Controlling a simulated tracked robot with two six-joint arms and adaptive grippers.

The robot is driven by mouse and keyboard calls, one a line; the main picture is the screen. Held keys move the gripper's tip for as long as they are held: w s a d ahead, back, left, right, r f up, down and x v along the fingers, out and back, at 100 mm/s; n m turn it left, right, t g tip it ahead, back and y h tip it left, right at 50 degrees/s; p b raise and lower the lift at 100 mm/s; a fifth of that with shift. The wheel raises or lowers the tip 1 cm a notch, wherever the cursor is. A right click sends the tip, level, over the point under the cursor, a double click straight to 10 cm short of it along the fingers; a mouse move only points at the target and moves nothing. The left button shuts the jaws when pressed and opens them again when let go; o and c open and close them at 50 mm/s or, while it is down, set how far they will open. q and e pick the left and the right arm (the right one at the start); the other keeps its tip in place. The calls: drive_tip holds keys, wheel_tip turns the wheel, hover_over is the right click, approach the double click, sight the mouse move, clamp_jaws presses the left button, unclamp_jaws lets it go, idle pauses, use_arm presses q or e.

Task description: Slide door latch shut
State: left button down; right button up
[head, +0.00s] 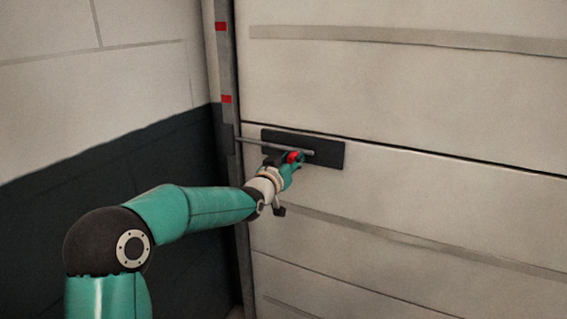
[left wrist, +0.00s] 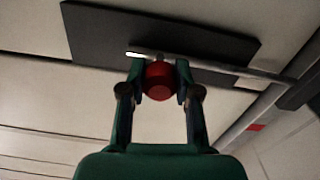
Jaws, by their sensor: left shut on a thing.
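The door latch is a grey metal rod (head: 262,144) on a dark backing plate (head: 328,155) fixed to the pale door panel. The rod's left end reaches the grey door frame post in the head view. A red knob (head: 293,157) sits below the rod. My left gripper (head: 291,168) is shut on the red knob. In the left wrist view the red knob (left wrist: 158,80) is between the two fingers of my left gripper (left wrist: 160,83), and the rod (left wrist: 215,67) runs across the plate (left wrist: 95,35) toward the post. My right gripper is not in view.
The door (head: 420,100) has horizontal grooves and fills the right side. The upright post (head: 226,60) with red marks stands at its left edge. A wall (head: 100,70), pale above and dark below, is on the left. The space in front of the door right of my arm is clear.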

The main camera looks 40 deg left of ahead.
use_arm(q)
drive_tip(key=shift+a+r, duration=0.1)
drive_tip(key=shift+a, duration=0.2)
drive_tip(key=c, duration=0.8)
unclamp_jaws()
drive_tip(key=shift+a, duration=0.1)
drive_tip(key=s+d, duration=0.2)
drive_tip(key=s, duration=0.9)
drive_tip(key=shift+s, duration=0.4)
drive_tip(key=shift+d, duration=0.1)
